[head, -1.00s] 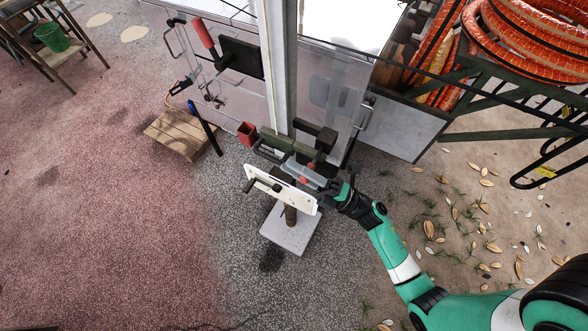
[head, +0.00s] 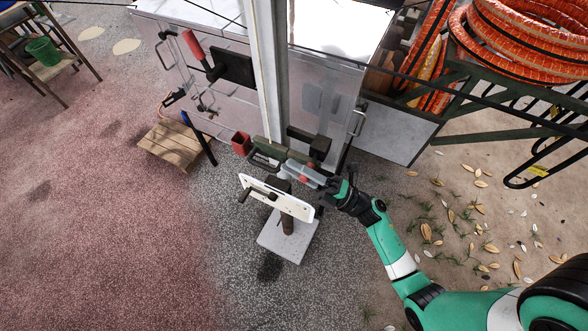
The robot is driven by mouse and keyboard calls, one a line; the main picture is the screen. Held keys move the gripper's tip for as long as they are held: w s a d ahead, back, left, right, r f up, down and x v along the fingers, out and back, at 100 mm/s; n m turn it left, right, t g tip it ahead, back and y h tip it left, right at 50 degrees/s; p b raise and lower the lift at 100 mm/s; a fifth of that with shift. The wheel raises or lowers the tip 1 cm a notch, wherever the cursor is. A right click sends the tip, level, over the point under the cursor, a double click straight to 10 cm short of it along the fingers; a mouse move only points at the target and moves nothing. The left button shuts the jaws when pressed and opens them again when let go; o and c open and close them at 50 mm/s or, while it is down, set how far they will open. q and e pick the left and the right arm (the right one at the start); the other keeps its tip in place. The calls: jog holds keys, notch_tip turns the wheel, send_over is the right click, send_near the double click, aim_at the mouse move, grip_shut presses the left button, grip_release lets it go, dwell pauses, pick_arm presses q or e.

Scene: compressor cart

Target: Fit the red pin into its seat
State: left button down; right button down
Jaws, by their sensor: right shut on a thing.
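My right gripper (head: 308,173) reaches in from the right, beside the white plate and the post at the cart's end. It is shut. Small red bits show at its fingers and look like the red pin (head: 303,179), mostly hidden by the gripper. The pin's seat cannot be made out clearly; dark green and black fittings (head: 268,152) lie right behind the gripper. My left gripper is not in view.
A white plate with a dark handle (head: 276,196) stands on a post over a pale square base (head: 288,239), just in front. A red cup (head: 241,143) is left of the fittings. A wooden crate (head: 172,143) lies further left. Orange hoses (head: 520,45) fill the upper right.

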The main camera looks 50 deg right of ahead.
jog(key=shift+d, duration=0.15)
jog(key=c, duration=0.6)
grip_release()
jog(key=b+v, duration=0.1)
jog(key=v, duration=1)
jog(key=shift+s+d+f, duration=0.1)
jog(key=shift+s+f, duration=0.05)
jog(key=shift+s, duration=0.15)
